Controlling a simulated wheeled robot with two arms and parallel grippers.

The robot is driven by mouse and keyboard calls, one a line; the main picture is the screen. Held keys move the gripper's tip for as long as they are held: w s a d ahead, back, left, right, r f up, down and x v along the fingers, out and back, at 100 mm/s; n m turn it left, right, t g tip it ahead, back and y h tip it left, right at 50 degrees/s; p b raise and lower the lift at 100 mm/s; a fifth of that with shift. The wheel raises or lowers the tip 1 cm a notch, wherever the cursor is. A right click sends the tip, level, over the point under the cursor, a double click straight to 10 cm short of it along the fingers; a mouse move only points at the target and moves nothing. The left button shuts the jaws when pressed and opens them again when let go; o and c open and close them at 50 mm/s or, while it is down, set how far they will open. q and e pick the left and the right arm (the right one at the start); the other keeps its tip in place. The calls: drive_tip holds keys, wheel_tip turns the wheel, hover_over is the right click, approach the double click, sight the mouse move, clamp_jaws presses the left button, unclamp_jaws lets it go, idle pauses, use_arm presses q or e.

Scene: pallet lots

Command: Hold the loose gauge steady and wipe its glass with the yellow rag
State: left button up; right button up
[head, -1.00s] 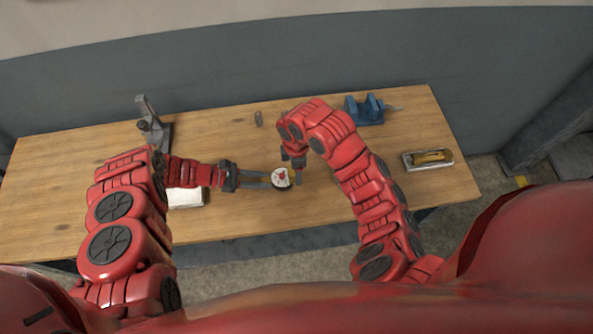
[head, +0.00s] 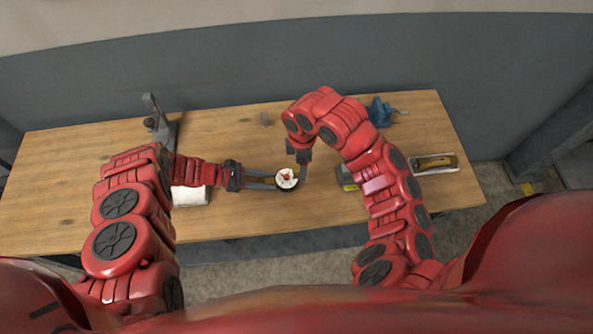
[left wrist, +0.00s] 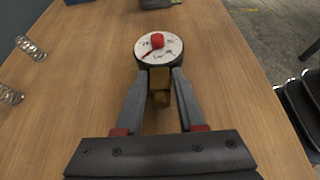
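The gauge (head: 288,178) is round with a dark rim, a white dial and a red piece on its face. In the left wrist view the gauge (left wrist: 171,51) faces up, with a brass stem (left wrist: 160,88) between the fingers. My left gripper (head: 264,181) is shut on that stem; its fingers also show in the left wrist view (left wrist: 161,84). My right gripper (head: 304,170) points down just right of the gauge. Its finger gap cannot be made out. I cannot identify the yellow rag for certain; a yellow-and-grey thing (head: 347,180) is partly hidden behind my right arm.
A metal tray (head: 418,171) with a yellow-brown object lies at the right. A blue vise (head: 380,110) stands at the back, partly covered by my right arm. A grey stand (head: 160,127) and a white block (head: 190,196) are at the left. Coil springs (left wrist: 30,47) lie on the wooden table (head: 225,125).

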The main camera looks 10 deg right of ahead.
use_arm(q)
drive_tip(key=o, duration=0.3)
drive_tip(key=v, duration=1.1)
drive_tip(key=shift+a, duration=0.15)
drive_tip(key=shift+a+r, duration=0.2)
drive_tip(key=shift+a, duration=0.15)
